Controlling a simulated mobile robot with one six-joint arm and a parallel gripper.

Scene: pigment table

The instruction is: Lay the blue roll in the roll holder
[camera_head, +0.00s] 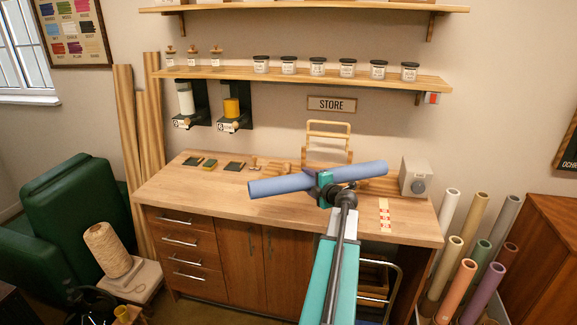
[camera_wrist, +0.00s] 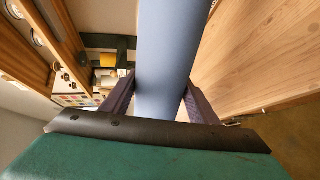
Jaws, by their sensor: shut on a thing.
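The blue roll (camera_head: 282,184) is held crosswise above the wooden table, nearly level in the head view, its right end a little higher. My gripper (camera_head: 324,184) is shut on it near its middle. In the wrist view the blue roll (camera_wrist: 168,50) runs between the two dark fingers of my gripper (camera_wrist: 159,95). A light wooden frame (camera_head: 328,123) stands at the back of the table behind the roll; it may be the roll holder. Its lower part is partly hidden by the roll and my gripper.
A grey box with a dial (camera_head: 416,178) stands at the table's right end. Small dark blocks (camera_head: 209,164) lie at the back left of the tabletop (camera_head: 200,190). A shelf with jars (camera_head: 318,66) hangs above. Several coloured rolls (camera_head: 483,290) stand right of the table.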

